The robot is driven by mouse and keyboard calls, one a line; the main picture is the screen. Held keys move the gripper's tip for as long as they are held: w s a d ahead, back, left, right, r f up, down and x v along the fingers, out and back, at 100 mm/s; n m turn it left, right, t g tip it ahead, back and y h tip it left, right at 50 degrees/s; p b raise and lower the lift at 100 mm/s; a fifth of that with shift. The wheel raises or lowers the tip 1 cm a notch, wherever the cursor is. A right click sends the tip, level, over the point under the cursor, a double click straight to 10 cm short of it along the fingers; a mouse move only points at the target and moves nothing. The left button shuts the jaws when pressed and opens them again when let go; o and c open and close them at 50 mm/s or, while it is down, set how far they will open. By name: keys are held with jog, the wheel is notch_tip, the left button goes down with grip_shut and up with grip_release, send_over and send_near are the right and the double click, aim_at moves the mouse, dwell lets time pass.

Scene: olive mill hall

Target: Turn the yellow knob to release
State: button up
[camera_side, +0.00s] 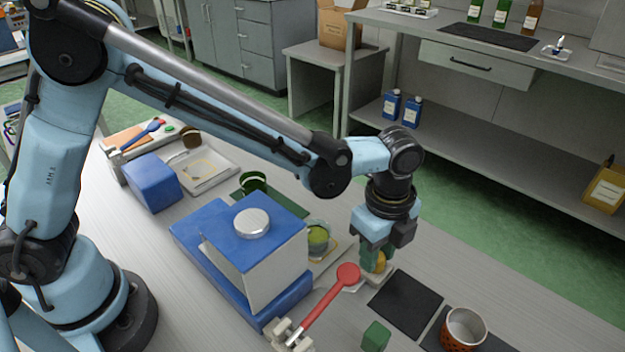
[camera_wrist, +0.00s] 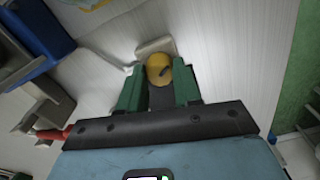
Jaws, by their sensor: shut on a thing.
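In the side view the knob (camera_side: 379,262) shows just below my gripper (camera_side: 372,256), partly covered by a green finger. My gripper's two green fingers (camera_wrist: 160,90) stand on either side of the knob in the wrist view, close against it. The gripper points down and is shut on the knob. The finger contact itself is partly hidden in both views.
A red-handled lever (camera_side: 330,295) stands close left of the gripper. A blue and white machine (camera_side: 270,268) with a silver cap is further left. A dark mat (camera_side: 406,303), a green block (camera_side: 376,336) and a copper-coloured perforated cup (camera_side: 463,329) lie to the right and front.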

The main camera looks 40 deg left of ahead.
jog(key=n, duration=1.1)
dwell(0.3)
jog(key=shift+n, duration=0.3)
jog(key=o, duration=1.1)
jog(key=shift+c, duration=0.2)
notch_tip(320, 180, up, 12)
